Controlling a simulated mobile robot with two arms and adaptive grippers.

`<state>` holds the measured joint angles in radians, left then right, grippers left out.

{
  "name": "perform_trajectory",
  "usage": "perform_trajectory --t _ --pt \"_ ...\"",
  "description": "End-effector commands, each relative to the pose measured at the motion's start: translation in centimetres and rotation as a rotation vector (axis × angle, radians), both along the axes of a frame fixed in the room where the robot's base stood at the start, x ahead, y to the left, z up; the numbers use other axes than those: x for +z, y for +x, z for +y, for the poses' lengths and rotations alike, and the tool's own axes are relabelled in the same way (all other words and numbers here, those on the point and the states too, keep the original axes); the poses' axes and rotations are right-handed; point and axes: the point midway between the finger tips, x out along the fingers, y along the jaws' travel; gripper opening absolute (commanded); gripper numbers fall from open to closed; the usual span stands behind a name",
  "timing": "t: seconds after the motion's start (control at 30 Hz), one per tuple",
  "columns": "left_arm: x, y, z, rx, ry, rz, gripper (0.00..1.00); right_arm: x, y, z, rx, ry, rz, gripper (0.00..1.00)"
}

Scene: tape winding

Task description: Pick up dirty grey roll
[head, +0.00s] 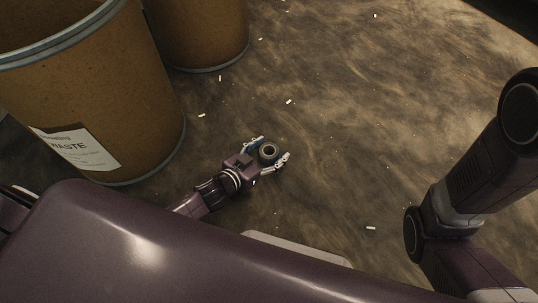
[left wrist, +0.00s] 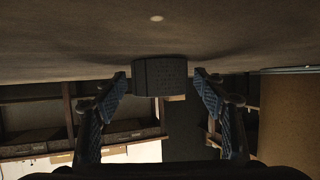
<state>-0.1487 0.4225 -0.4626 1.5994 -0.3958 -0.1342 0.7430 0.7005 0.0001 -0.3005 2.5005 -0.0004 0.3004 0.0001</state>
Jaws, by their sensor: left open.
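The dirty grey roll (head: 268,151) lies on the floor in the head view, its round hole facing up. My left gripper (head: 272,154) is open, with one finger on each side of the roll. In the left wrist view the roll (left wrist: 160,77) sits between the two blue-padded fingertips of my left gripper (left wrist: 160,82), with a small gap visible on each side. My right arm shows at the right of the head view, but its gripper is out of view.
A large brown waste drum (head: 95,90) with a white label stands left of my left gripper. A second drum (head: 200,35) stands behind it. Small white scraps (head: 370,228) are scattered over the brown floor (head: 370,120), which is otherwise clear to the right.

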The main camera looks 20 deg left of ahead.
Motion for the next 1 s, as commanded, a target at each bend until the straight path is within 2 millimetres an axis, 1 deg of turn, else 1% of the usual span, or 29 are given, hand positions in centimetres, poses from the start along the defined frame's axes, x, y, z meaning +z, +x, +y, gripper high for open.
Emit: perform_trajectory --t 0.17,0.5,0.57,0.6,0.87,1.0 --pt "0.03 -0.02 0.02 0.0 0.0 0.001 0.64 0.07 -0.02 0.01 0.0 0.0 0.0 0.64" --pt "0.01 -0.04 0.03 0.0 0.0 0.001 0.27 0.07 -0.01 0.0 0.0 0.0 0.0 0.64" --pt "0.01 -0.05 0.03 0.0 0.0 0.001 0.2 0.07 -0.01 0.0 0.0 0.0 0.0 0.64" --pt "0.03 -0.04 0.01 0.0 0.0 0.001 0.19 0.07 -0.01 0.0 0.0 0.0 0.0 0.64" --pt "0.18 -0.04 0.02 0.0 -0.001 0.001 0.19 0.21 0.0 0.0 0.0 0.0 0.0 0.64" --pt "0.91 -0.04 0.02 0.0 -0.001 0.0 0.19 0.83 0.02 -0.01 0.0 0.0 0.001 0.64"
